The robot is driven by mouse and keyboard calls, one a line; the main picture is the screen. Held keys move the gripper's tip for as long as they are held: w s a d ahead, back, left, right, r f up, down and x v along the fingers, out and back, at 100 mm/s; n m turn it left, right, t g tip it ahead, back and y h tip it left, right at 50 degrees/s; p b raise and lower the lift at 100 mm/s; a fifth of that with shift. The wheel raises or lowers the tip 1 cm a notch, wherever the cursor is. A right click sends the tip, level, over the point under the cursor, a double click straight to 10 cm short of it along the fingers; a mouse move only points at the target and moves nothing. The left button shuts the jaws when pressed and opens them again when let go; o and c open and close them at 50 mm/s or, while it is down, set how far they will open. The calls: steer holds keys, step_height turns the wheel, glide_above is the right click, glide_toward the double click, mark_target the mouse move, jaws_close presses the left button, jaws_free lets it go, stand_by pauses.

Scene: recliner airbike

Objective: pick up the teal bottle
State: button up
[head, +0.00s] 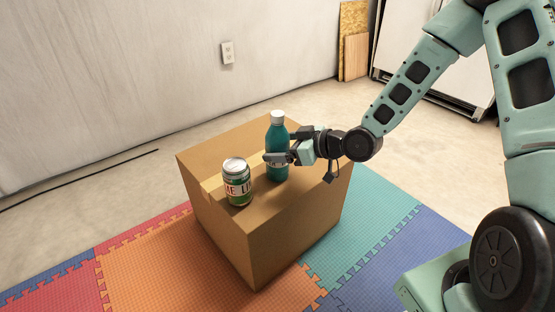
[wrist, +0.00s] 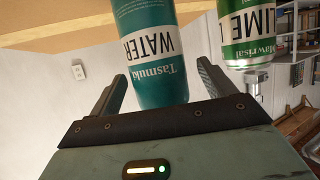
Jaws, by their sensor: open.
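The teal bottle (head: 277,140) with a white cap stands upright on top of a cardboard box (head: 245,246). My gripper (head: 279,156) is beside it at mid-height, coming from the right, with a finger showing across the bottle's front. In the wrist view the bottle (wrist: 150,60), labelled "WATER", appears upside down between the two fingertips of my open gripper (wrist: 162,80). A gap shows between the bottle and each finger. I cannot tell whether either finger touches it.
A green and white can (head: 236,182) stands on the box just left of the bottle; it also shows in the wrist view (wrist: 246,35), close to one finger. Coloured foam mats (head: 150,258) cover the floor around the box. A wall (head: 130,70) with an outlet is behind.

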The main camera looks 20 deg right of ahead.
steer(key=shift+x, duration=0.85)
steer(key=c, duration=1.2)
steer(key=shift+r, duration=0.1)
steer(key=shift+c, duration=0.2)
